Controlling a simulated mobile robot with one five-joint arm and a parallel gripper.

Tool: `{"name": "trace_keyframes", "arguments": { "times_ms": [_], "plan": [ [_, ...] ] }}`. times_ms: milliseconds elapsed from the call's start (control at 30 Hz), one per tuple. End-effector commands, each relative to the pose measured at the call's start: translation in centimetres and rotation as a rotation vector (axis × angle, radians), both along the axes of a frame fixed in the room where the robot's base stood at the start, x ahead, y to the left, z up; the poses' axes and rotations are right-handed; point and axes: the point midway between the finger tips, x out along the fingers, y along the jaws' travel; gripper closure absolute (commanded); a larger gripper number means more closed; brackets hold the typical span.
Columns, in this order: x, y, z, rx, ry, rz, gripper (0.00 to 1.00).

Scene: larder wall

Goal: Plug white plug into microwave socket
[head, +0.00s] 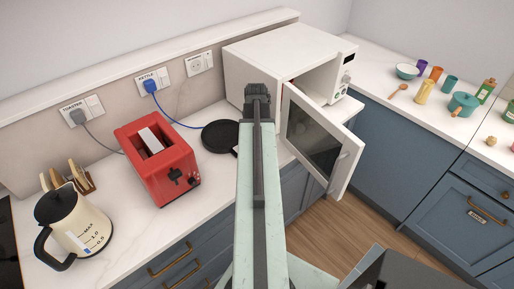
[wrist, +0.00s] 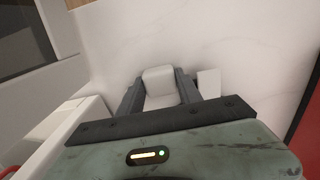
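My gripper (head: 257,92) is in front of the open microwave (head: 262,66) in the head view. In the wrist view my gripper (wrist: 159,88) has its two dark fingers against the sides of a white block-shaped plug (wrist: 158,78) and is shut on it. The plug is hidden in the head view, and its pins and cord cannot be made out. The microwave socket (head: 197,66) is the rightmost wall socket, with no plug in it. It is left of my gripper and apart from it.
The toaster socket holds a grey plug (head: 77,117); the kettle socket holds a blue plug (head: 151,86). A red toaster (head: 158,163), a black pan (head: 220,136) and a cream kettle (head: 76,222) stand on the counter. The microwave door (head: 318,139) hangs open.

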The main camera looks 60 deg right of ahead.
Motion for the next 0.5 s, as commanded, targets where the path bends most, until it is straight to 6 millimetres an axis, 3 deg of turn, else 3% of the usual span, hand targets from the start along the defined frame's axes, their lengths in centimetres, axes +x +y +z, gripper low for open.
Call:
{"name": "trace_keyframes", "arguments": {
  "times_ms": [300, 500],
  "plan": [
    [0.0, 0.0, 0.3, 0.000, 0.000, -0.001, 0.94],
    [-0.1, 0.0, 2.7, 0.000, 0.000, -0.001, 0.94]
  ]
}}
